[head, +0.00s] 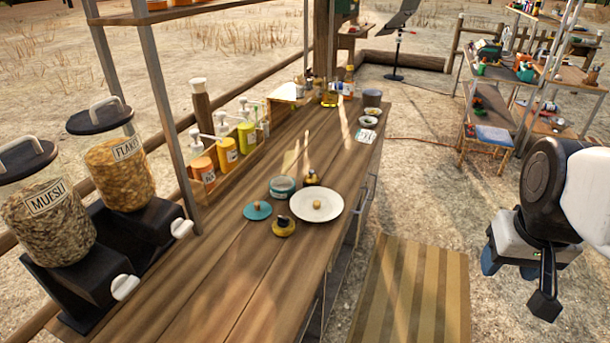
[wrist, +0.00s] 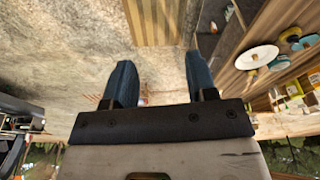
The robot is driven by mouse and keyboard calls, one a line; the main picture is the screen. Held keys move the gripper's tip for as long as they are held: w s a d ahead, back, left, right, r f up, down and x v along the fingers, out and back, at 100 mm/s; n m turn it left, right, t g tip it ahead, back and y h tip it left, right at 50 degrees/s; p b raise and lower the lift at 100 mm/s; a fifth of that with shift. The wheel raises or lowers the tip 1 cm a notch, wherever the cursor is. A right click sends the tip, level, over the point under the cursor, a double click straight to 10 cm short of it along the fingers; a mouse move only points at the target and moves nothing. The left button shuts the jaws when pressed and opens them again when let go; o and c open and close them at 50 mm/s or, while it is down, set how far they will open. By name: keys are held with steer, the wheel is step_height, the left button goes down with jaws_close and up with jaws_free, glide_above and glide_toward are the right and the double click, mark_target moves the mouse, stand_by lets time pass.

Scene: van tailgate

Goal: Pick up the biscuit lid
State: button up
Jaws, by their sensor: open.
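A round teal lid (head: 258,210) with a small wooden knob lies flat on the wooden counter. A teal-sided tin (head: 283,187) stands just behind it; its label is too small to read, so I cannot confirm which lid is the biscuit one. A white round piece (head: 317,206) with a wooden knob lies to the right. It also shows in the wrist view (wrist: 259,56). A dark-topped yellowish piece (head: 284,227) lies in front. My gripper (wrist: 160,62) is open and empty, off the counter's right side, well apart from the lids. Its blue fingers point over bare ground.
Cereal dispensers (head: 120,172) and a bottle rack (head: 204,182) line the left side. The near counter (head: 225,285) is clear. A striped mat (head: 415,290) lies on the ground right of the counter.

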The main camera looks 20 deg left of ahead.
steer(key=w+a+n, duration=0.4)
steer(key=w+a, duration=0.7)
steer(key=w, duration=0.2)
steer(key=n+g, duration=0.2)
steer(key=n, duration=1)
glide_above(256, 203)
step_height(256, 203, down, 20)
steer(key=shift+w+d+f, duration=0.1)
steer(key=shift+a+f, duration=0.1)
steer(key=shift+a, duration=0.1)
steer(key=shift+f, duration=1.25)
